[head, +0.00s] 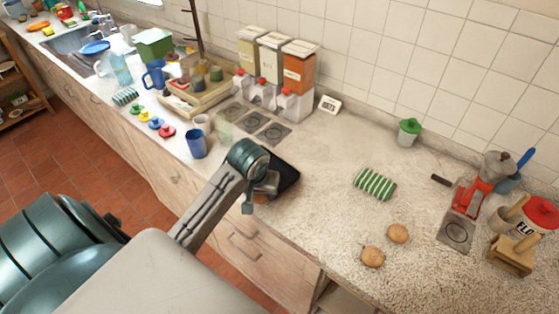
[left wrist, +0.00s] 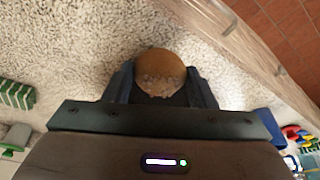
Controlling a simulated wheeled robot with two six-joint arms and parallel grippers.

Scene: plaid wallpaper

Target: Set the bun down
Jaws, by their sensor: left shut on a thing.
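In the head view the held bun is mostly hidden by the gripper. Whether it touches the counter I cannot tell. Two other buns (head: 397,233) (head: 372,256) lie on the counter to the right. My right gripper is not in view.
A green striped cloth (head: 375,184) lies right of the gripper; the counter between is clear. A blue cup (head: 196,144) stands to the left. The counter's front edge is close by.

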